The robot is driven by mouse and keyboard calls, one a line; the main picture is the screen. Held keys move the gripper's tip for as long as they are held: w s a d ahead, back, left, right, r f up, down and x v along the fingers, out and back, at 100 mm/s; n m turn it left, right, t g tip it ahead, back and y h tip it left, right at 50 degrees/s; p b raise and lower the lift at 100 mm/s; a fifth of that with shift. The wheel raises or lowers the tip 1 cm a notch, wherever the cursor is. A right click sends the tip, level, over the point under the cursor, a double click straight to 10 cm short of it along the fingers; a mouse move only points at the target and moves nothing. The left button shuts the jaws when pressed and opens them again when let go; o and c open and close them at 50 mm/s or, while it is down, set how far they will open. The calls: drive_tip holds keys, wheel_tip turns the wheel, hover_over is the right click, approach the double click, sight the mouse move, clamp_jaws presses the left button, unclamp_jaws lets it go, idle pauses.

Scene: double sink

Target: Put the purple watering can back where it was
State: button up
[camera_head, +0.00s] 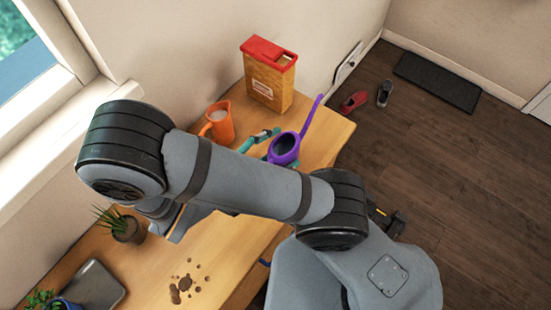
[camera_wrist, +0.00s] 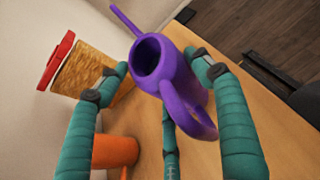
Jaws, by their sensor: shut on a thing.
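The purple watering can (camera_head: 284,150) is near the far end of the wooden counter, its long spout pointing away and up to the right. In the wrist view the can (camera_wrist: 172,72) sits between my gripper's teal fingers, with its handle toward the camera and its spout toward the upper left. My gripper (camera_wrist: 166,72) is shut on the can, with one finger on each side and a third finger below. In the head view my gripper (camera_head: 268,142) is partly hidden by my arm. I cannot tell whether the can touches the counter.
An orange pitcher (camera_head: 220,123) and a yellow box with a red lid (camera_head: 268,80) stand left of and behind the can. A potted plant (camera_head: 127,229), a dark tray (camera_head: 95,286) and a brown spill (camera_head: 182,288) are nearer. Shoes (camera_head: 354,102) lie on the floor.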

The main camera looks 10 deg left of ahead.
drive_tip(key=shift+f, duration=1.3)
drive_tip(key=shift+f, duration=0.2)
drive_tip(key=o, duration=1.6)
drive_tip(key=shift+r, duration=0.2)
drive_tip(key=v, duration=1.2)
drive_tip(key=shift+b, duration=0.4)
